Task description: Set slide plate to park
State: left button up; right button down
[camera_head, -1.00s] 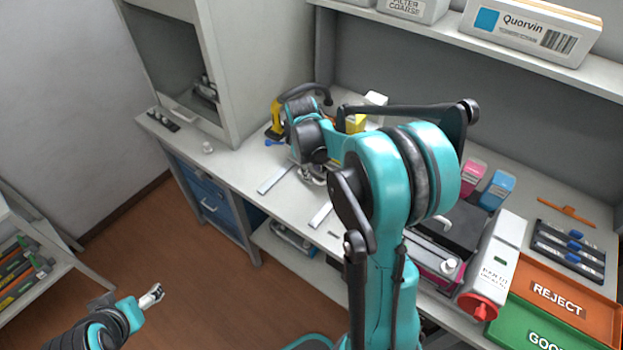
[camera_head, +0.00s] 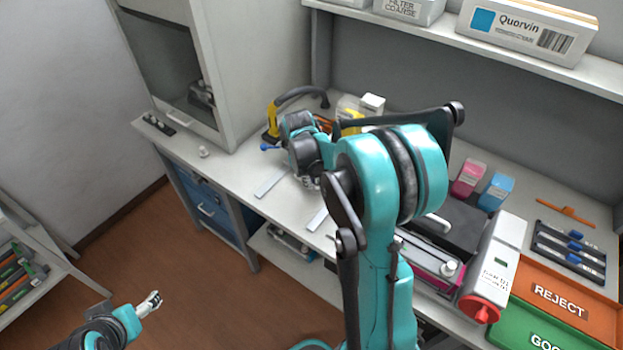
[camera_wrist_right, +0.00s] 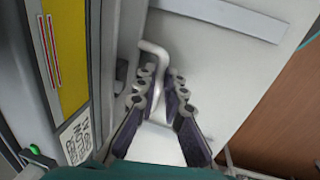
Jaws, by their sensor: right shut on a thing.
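In the right wrist view, the fingers of my right gripper (camera_wrist_right: 164,110) are closed around a pale bent handle (camera_wrist_right: 153,48). A pale plate surface (camera_wrist_right: 156,147) shows between and below the fingers; I take it for the slide plate, but its full outline is hidden. In the head view, my right gripper (camera_head: 311,181) is mostly hidden behind my own arm, low over the counter between two pale flat strips, the left strip (camera_head: 271,180) and the right strip (camera_head: 317,220). My left gripper (camera_head: 150,303) is at lower left over the floor, away from the counter; its opening is unclear.
A device with a yellow panel (camera_wrist_right: 68,50) stands close left of the right gripper in the wrist view. On the counter are a pink box (camera_head: 468,178), a blue box (camera_head: 497,191), a red knob (camera_head: 480,308) and an orange REJECT tray (camera_head: 560,299). The counter's front edge is near.

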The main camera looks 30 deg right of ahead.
jog(key=s+a, duration=0.1)
jog(key=a, duration=0.3)
jog(key=s+a, duration=0.2)
jog(key=a, duration=0.2)
jog(key=s+a, duration=0.2)
jog(key=a, duration=0.2)
jog(key=shift+s+a+p, duration=0.15)
jog(key=shift+a+p, duration=0.2)
jog(key=c, duration=1.6)
grip_release()
jog(key=shift+a, duration=0.2)
jog(key=shift+r, duration=0.3)
notch_tip(320, 180, up, 11)
jog(key=a, duration=0.2)
jog(key=shift+s, duration=0.45)
jog(key=shift+r, duration=0.1)
